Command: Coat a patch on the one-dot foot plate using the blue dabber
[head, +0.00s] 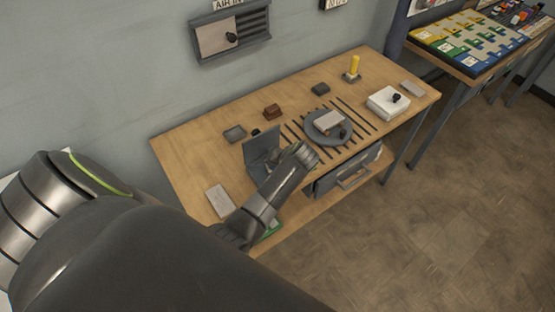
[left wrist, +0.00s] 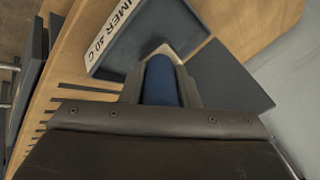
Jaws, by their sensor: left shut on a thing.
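My left gripper (left wrist: 162,88) is shut on the blue dabber (left wrist: 160,78). Its pale tip (left wrist: 163,49) points into the dark primer tray (left wrist: 118,35), whose white edge carries partly hidden lettering. I cannot tell whether the tip touches the tray. In the head view my left gripper (head: 304,154) is beside the tray's upright dark lid (head: 262,147); the dabber is hidden there. Pale plates lie at the front left (head: 220,201), on the round grey turntable (head: 329,121) and at the far right (head: 412,88). Their dots are too small to read. My right gripper is not in view.
A yellow dabber (head: 354,66) stands upright at the back. A white box with a black knob (head: 386,104) sits at the right. Small blocks (head: 272,111) line the back. Dark slots flank the turntable. A drawer (head: 350,171) hangs under the front edge.

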